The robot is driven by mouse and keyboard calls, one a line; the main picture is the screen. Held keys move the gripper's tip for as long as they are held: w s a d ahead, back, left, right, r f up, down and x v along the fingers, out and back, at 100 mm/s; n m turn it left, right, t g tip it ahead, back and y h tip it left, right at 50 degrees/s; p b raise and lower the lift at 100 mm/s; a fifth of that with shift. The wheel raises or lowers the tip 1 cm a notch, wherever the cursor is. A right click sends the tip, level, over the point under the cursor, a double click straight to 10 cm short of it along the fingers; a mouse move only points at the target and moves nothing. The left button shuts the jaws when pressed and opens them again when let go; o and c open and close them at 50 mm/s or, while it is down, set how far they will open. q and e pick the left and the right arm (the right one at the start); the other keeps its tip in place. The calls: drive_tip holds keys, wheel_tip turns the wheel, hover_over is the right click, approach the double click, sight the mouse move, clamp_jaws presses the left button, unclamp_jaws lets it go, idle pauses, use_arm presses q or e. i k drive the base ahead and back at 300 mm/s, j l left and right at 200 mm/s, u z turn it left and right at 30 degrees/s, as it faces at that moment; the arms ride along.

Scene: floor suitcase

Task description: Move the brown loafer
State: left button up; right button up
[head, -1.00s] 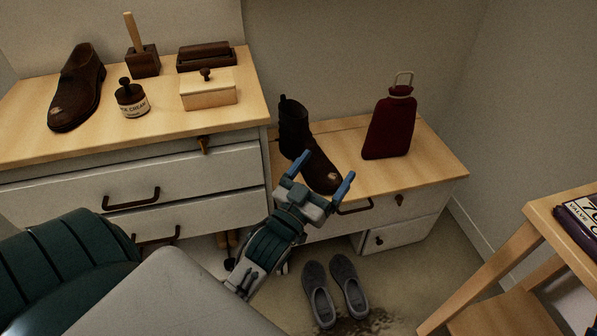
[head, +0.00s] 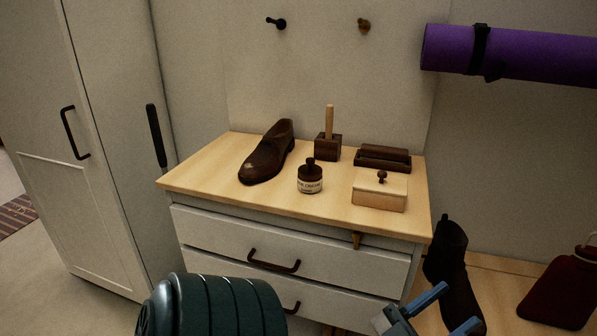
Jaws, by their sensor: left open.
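The brown loafer (head: 266,155) sits upright on the left part of the wooden dresser top (head: 209,182), its toe pointing to the front left. My left gripper (head: 455,306) is at the bottom right of the head view, low in front of the dresser's right end. Its blue fingers are spread apart with nothing between them. It is well away from the loafer. My right gripper is not in view.
Right of the loafer stand a cream jar (head: 310,178), a block with a wooden handle (head: 328,146), a dark brush (head: 383,158) and a lidded box (head: 379,192). A dark boot (head: 449,258) and a red bottle (head: 561,293) stand lower right. A purple roll (head: 535,57) hangs above.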

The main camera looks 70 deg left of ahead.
sight(267, 159)
drive_tip(key=u, duration=2.3)
drive_tip(key=j, duration=0.25)
drive_tip(key=i+j+z, duration=0.15)
drive_tip(key=j+z, duration=0.2)
drive_tip(key=j, duration=0.25)
drive_tip(key=j+z, duration=0.3)
drive_tip(key=j, duration=0.3)
drive_tip(key=i, duration=0.05)
